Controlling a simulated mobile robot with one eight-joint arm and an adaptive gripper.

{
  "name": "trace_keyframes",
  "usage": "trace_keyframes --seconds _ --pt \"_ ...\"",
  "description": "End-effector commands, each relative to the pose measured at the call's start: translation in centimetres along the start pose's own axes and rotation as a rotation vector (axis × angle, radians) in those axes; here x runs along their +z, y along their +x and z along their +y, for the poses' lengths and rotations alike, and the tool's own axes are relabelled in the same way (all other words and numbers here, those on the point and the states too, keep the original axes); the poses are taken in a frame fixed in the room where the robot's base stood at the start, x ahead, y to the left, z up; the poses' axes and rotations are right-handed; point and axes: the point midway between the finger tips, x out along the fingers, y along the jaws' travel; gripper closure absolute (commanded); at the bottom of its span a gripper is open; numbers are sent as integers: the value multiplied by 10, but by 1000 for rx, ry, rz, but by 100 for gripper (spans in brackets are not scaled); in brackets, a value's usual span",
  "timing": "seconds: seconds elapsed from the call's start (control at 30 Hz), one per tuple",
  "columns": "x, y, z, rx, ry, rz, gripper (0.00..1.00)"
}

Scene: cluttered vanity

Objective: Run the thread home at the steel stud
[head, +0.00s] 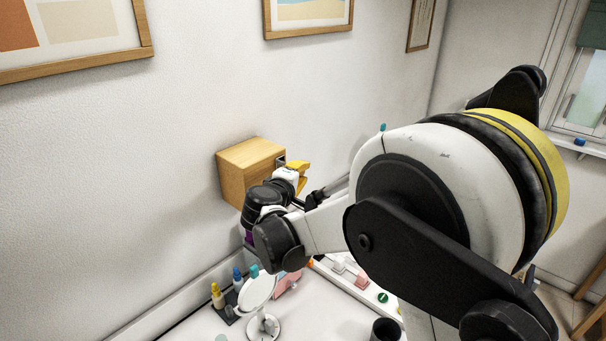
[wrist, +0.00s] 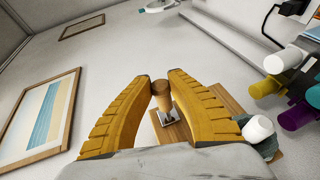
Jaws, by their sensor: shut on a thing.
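A light wooden box (head: 245,172) is fixed to the white wall; its wood also shows behind my fingers in the wrist view (wrist: 190,128). A small steel plate (wrist: 168,117) sits on its face. My gripper (head: 299,172) is beside the box's right side. In the wrist view my yellow fingers (wrist: 161,82) are closed around a small brown, round-ended knob (wrist: 160,98), which stands in front of the steel plate. The steel stud itself is not distinguishable, and I cannot tell whether the knob touches it.
A round white mirror (head: 258,292), small bottles (head: 218,295) and a dark cup (head: 385,330) stand on the white vanity top below. Coloured bottles (wrist: 295,115) show at the right of the wrist view. Framed pictures (head: 308,15) hang on the wall above.

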Motion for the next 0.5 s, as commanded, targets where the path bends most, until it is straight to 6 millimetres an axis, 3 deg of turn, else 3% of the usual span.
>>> trace_keyframes --seconds 0.5 --pt "-10 4 0 0 0 0 100"
